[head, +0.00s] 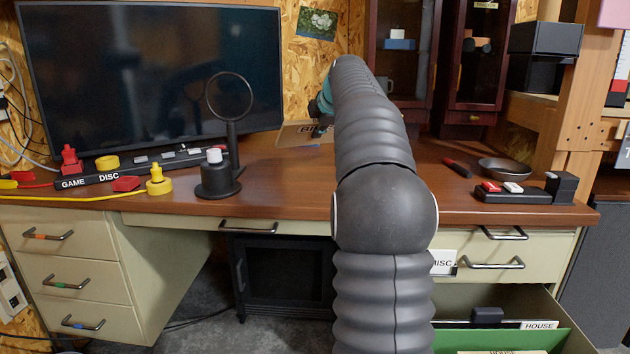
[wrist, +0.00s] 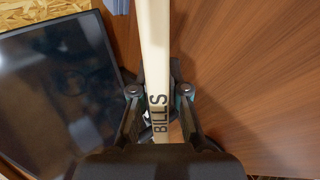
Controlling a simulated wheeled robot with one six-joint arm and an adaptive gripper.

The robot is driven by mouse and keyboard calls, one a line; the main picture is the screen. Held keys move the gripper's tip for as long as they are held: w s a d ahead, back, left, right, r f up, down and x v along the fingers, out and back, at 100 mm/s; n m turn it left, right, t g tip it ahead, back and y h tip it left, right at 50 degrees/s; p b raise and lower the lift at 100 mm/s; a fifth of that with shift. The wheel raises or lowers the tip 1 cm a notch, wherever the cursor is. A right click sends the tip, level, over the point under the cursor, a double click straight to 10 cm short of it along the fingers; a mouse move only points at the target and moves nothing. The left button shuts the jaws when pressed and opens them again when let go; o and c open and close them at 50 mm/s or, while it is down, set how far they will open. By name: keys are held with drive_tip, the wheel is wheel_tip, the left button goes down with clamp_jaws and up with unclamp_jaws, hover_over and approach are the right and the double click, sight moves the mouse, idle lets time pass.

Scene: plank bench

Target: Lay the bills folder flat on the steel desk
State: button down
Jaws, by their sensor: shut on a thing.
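The bills folder (wrist: 153,40) is a tan folder marked BILLS, seen edge-on in the wrist view. My gripper (wrist: 160,92) is shut on it, one finger on each side. In the head view, part of the folder (head: 303,133) shows left of my arm, above the back of the desk; the rest is hidden behind my arm. The steel desk (head: 285,185) has a brown wood-look top and cream drawers; its top also shows in the wrist view (wrist: 250,80). I cannot tell whether the folder's lower edge touches the top.
A monitor (head: 150,80) stands at the back left. A magnifier on a stand (head: 232,130), a yellow plug (head: 158,182) and a GAME DISC strip (head: 100,180) are on the left. A bowl (head: 504,169) is on the right. An open drawer (head: 500,335) holds folders. The desk's middle front is clear.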

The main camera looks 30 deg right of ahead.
drive_tip(key=shift+f+b, duration=1.7)
drive_tip(key=shift+f, duration=1)
drive_tip(key=c, duration=1.3)
unclamp_jaws()
drive_tip(key=shift+r, duration=0.1)
drive_tip(key=shift+v, duration=3.9)
drive_tip(key=r+p, duration=0.2)
drive_tip(key=s+r+p, duration=0.1)
drive_tip(key=r+p, duration=0.1)
drive_tip(key=r, duration=0.1)
drive_tip(key=s+r+p, duration=0.1)
drive_tip(key=r+p, duration=0.1)
drive_tip(key=r, duration=0.1)
drive_tip(key=shift+s+a, duration=0.15)
drive_tip(key=shift+a, duration=0.1)
drive_tip(key=shift+a, duration=0.1)
